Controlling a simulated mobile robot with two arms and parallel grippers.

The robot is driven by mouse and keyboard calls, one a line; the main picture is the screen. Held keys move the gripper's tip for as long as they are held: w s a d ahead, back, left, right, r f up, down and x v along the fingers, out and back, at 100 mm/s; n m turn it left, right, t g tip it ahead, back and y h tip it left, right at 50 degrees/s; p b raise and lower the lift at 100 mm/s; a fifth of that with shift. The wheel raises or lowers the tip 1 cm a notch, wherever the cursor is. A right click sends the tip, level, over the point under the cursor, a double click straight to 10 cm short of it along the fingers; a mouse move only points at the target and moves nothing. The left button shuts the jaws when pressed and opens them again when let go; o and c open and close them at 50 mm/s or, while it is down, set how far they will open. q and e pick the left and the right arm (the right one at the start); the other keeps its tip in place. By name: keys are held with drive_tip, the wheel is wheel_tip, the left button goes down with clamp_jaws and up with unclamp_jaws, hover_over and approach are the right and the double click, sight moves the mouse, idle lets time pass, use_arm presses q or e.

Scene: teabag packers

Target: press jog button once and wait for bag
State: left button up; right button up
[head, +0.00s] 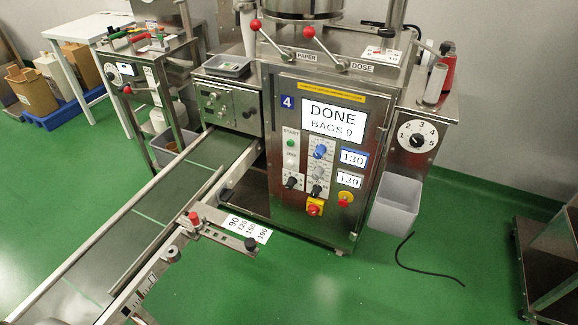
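The packing machine (325,90) stands upright in the middle of the head view. Its screen (333,121) reads "DONE" and "BAGS 0". On the left of its front panel a green button (290,143) sits under the label START. Below it is a small label that looks like JOG, with a pale jog button (291,168) under it, small and hard to make out. A conveyor belt (160,200) runs from the machine to the lower left. I see no bag on the belt. Neither of my grippers shows.
A red and yellow switch (314,207) and a yellow-based red button (345,198) sit low on the panel. A grey bin (396,204) hangs at the right. A black cable (420,262) lies on the green floor. A ruler arm with a red knob (194,217) juts out by the belt.

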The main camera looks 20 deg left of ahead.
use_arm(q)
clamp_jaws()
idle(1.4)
